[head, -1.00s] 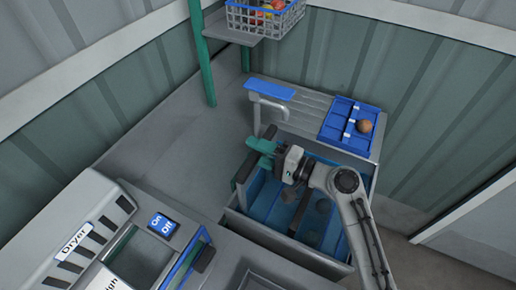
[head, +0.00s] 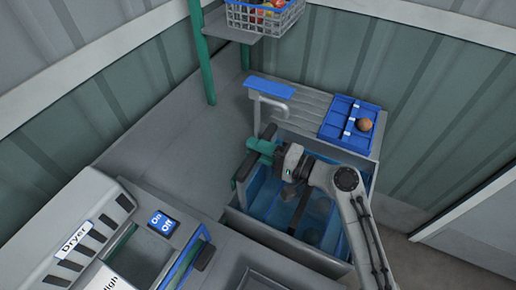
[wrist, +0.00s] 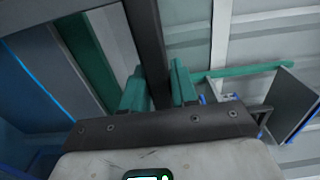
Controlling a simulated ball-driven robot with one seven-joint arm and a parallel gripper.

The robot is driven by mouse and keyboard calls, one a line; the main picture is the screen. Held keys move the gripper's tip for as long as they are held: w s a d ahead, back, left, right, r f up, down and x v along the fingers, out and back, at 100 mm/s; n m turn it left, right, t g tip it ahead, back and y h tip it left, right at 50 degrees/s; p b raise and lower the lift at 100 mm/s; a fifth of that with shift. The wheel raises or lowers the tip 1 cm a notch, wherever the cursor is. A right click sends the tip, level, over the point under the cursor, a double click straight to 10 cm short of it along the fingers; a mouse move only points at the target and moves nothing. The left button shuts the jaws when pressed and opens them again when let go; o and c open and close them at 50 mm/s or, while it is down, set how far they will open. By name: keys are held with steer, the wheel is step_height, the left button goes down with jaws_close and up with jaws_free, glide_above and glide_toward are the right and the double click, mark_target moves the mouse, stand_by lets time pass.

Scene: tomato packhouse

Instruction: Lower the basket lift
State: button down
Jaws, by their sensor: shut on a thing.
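My gripper (head: 260,149) is at the left side of the blue-lined tank (head: 232,222) in the head view. In the wrist view its green fingers (wrist: 158,88) are shut on a dark bar (wrist: 147,35), one finger on each side. The dark bar (head: 245,166) also shows at the tank's left edge in the head view, partly hidden by the fingers. Clear blue water shows inside the tank, with my arm over part of it. Dark round shapes lie in the tank, too unclear to name.
A wire basket of produce (head: 284,20) stands on a raised shelf by a green post (head: 202,50). A blue tray (head: 340,135) with one brown round item (head: 364,124) lies behind the tank. A dryer panel with an on/off switch (head: 162,222) is front left.

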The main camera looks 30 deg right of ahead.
steer(key=shift+f+b, duration=1.95)
steer(key=shift+f, duration=0.45)
steer(key=c, duration=1)
jaws_free()
steer(key=shift+f, duration=0.1)
steer(key=shift+o, duration=0.2)
steer(key=b+v, duration=0.2)
steer(key=v, duration=0.9)
